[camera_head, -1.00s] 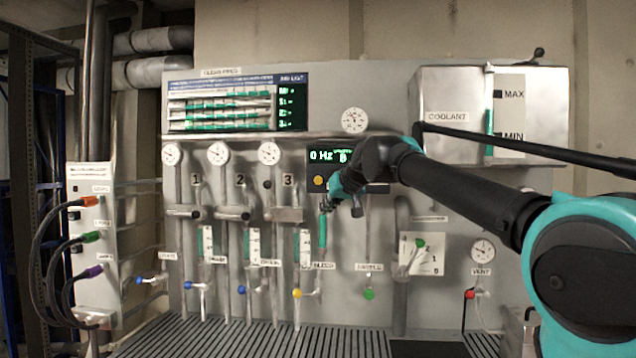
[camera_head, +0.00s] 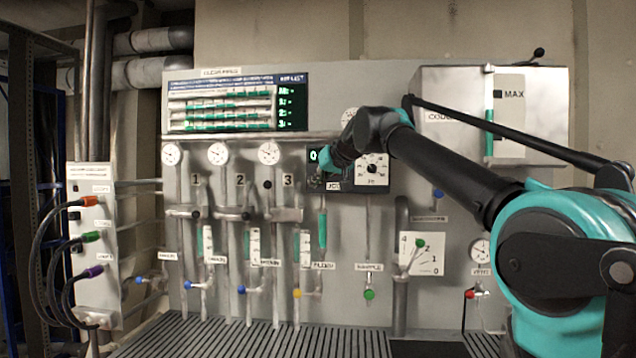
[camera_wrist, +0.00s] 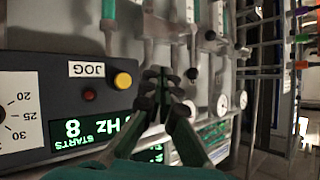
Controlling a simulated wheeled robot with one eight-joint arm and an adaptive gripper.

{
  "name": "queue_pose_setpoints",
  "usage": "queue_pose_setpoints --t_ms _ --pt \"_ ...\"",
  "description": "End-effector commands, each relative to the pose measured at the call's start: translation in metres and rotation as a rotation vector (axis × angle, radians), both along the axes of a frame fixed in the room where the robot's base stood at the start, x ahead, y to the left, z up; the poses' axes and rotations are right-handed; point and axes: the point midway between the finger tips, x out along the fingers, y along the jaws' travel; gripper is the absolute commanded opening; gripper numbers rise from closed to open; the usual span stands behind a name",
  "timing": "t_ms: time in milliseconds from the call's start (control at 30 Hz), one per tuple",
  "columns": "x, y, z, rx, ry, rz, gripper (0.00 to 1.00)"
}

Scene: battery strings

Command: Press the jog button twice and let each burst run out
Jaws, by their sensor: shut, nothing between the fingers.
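The jog button is a yellow round button (camera_wrist: 123,80) beside the JOG label (camera_wrist: 86,69) on a dark control box (camera_wrist: 62,140). In the wrist view it looks unpressed. My gripper (camera_wrist: 165,74) is shut and empty, its tips to the right of the button and apart from it in the picture. In the head view my gripper (camera_head: 318,182) covers the button, and only a green 0 shows on the display (camera_head: 313,156).
A small red lamp or button (camera_wrist: 90,95) sits beside the yellow one. A dial (camera_head: 372,167) is on the same box. Pipes, gauges (camera_head: 269,153) and valve handles stand below and left. A coolant tank (camera_head: 450,85) is at upper right.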

Motion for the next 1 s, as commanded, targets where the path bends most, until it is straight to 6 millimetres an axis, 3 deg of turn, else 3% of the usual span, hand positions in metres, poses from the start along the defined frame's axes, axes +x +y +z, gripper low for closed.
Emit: queue_pose_setpoints --t_ms 500,1000 --pt "0.063 -0.002 0.000 0.001 0.001 0.000 0.00" --pt "0.072 -0.003 0.000 0.000 0.000 0.000 0.00"
